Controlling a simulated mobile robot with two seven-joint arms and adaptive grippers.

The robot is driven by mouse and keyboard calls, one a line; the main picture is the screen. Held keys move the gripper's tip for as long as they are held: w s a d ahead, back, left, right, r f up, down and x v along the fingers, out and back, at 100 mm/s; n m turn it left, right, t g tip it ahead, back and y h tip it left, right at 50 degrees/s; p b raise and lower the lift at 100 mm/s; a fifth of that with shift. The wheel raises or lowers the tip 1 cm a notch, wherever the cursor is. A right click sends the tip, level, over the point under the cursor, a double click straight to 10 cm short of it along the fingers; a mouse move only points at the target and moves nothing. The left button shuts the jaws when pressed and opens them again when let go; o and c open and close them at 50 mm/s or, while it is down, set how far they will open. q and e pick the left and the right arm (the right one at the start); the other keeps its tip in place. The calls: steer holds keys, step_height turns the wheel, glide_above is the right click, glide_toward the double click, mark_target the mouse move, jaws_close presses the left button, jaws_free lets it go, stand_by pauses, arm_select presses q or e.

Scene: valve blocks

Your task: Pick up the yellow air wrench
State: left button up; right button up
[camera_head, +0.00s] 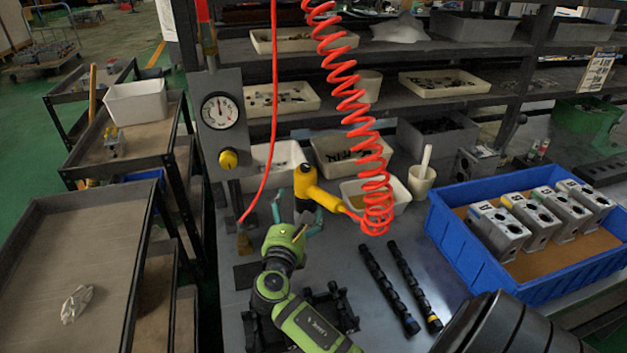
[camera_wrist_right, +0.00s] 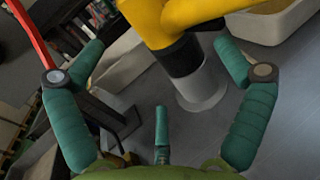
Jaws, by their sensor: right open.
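The yellow air wrench (camera_head: 304,184) is above the grey workbench (camera_head: 352,325), with a red coiled hose (camera_head: 352,105) joined to its handle end. My right gripper (camera_head: 297,212) has teal fingers and is open around the lower part of the wrench. In the right wrist view, the wrench (camera_wrist_right: 150,18) lies ahead of the open fingers (camera_wrist_right: 160,58). Its black collar and silver nose point down between them, nearer the right finger. No finger clearly touches it. My left gripper is not in view.
A blue crate (camera_head: 462,258) with several metal valve blocks stands at the right. Two dark rods (camera_head: 388,288) lie on the bench. A pressure gauge (camera_head: 219,111) is on a post at the left. Parts bins (camera_head: 352,152) and a white cup (camera_head: 421,183) stand behind.

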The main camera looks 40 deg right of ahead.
mark_target(299, 197)
steer(key=shift+w+d+r, duration=0.25)
steer(key=shift+d, duration=0.15)
steer(key=x, duration=0.5)
steer(key=shift+f, duration=0.1)
steer(key=c, duration=1.5)
steer(key=shift+w+d+r+p, duration=0.1)
steer(key=shift+r+p, duration=0.2)
